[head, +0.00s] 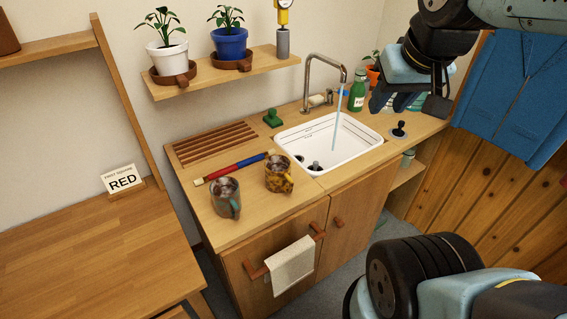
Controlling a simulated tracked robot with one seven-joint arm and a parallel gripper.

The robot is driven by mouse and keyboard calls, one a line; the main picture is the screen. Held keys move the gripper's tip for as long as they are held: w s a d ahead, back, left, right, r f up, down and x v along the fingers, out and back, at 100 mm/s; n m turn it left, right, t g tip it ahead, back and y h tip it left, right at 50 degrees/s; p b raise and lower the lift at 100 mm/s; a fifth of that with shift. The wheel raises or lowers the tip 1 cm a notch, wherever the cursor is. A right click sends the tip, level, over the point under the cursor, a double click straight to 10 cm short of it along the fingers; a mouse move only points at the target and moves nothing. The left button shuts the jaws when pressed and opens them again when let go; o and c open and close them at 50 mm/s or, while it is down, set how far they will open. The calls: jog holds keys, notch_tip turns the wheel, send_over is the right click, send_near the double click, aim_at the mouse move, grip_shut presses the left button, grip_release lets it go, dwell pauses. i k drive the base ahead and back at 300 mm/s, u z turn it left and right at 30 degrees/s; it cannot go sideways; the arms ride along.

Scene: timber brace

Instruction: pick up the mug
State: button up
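Two mugs stand upright on the wooden counter left of the sink. One is a grey-teal mug (225,198) with its handle toward the lower right. The other is a mottled yellow-brown mug (278,175), just behind and to the right of it. Both have dark contents with pale lumps. My gripper (408,105) is at the upper right, over the far right side of the counter, well away from both mugs. Its two dark fingers look spread apart, with nothing visible between them.
A red-and-blue rod (237,167) lies behind the mugs. Water runs from the tap (324,62) into the white sink (345,153). A green bottle (357,92) and dark stopper (399,130) stand near my gripper. A shelf (206,80) with potted plants overhangs the counter's back.

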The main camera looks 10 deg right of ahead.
aim_at(278, 168)
jog(key=z, duration=1.3)
jog(key=i, duration=0.15)
jog(key=u, duration=3.85)
jog(key=i, duration=0.2)
jog(key=u, duration=1.3)
jog(key=k, duration=1.45)
jog(key=z, duration=0.5)
